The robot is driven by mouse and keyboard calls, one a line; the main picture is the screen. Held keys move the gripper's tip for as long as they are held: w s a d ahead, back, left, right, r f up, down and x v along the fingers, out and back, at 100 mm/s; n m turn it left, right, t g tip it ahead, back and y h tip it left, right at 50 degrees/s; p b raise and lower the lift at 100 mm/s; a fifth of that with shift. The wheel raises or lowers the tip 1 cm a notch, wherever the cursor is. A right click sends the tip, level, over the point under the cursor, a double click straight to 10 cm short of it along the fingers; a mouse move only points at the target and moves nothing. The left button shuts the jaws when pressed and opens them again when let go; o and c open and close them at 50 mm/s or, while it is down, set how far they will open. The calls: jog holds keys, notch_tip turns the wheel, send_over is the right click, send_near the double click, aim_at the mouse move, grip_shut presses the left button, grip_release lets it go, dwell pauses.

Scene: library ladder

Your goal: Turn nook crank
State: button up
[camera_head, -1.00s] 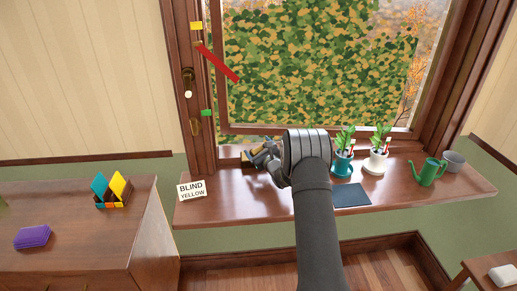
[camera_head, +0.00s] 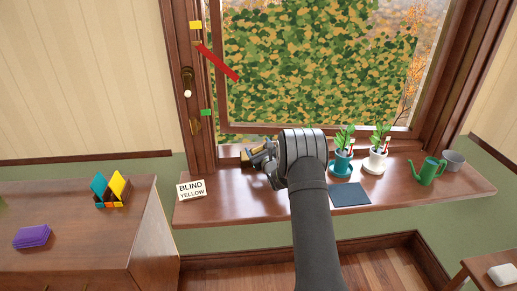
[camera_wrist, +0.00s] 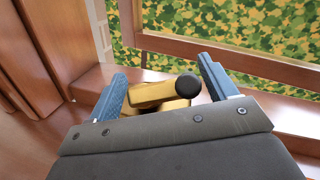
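A brass crank (camera_wrist: 160,95) with a round black knob (camera_wrist: 183,81) sits at the window's base in the wrist view. In the head view, the brass piece (camera_head: 250,158) shows at the back of the sill, partly hidden by my gripper (camera_head: 262,154). My gripper (camera_wrist: 162,72) is open in the wrist view, with one blue-grey finger on each side of the crank. The black knob is nearer the right finger, with a gap between them. Whether either finger touches the brass cannot be told. A second brass handle (camera_head: 187,82) with a pale knob is on the left window frame.
A "BLIND YELLOW" card (camera_head: 191,190) stands at the sill's left end. A yellow tag (camera_head: 195,25), red strip (camera_head: 217,61) and green tag (camera_head: 206,112) are on the frame. Potted plants (camera_head: 342,165), a dark mat (camera_head: 349,194) and a green watering can (camera_head: 428,171) stand to the right.

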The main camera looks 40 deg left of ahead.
jog(key=shift+o, duration=0.8)
jog(key=v, duration=1.7)
jog(key=shift+s+d, duration=0.15)
jog(key=shift+d, duration=0.05)
jog(key=shift+c, duration=0.4)
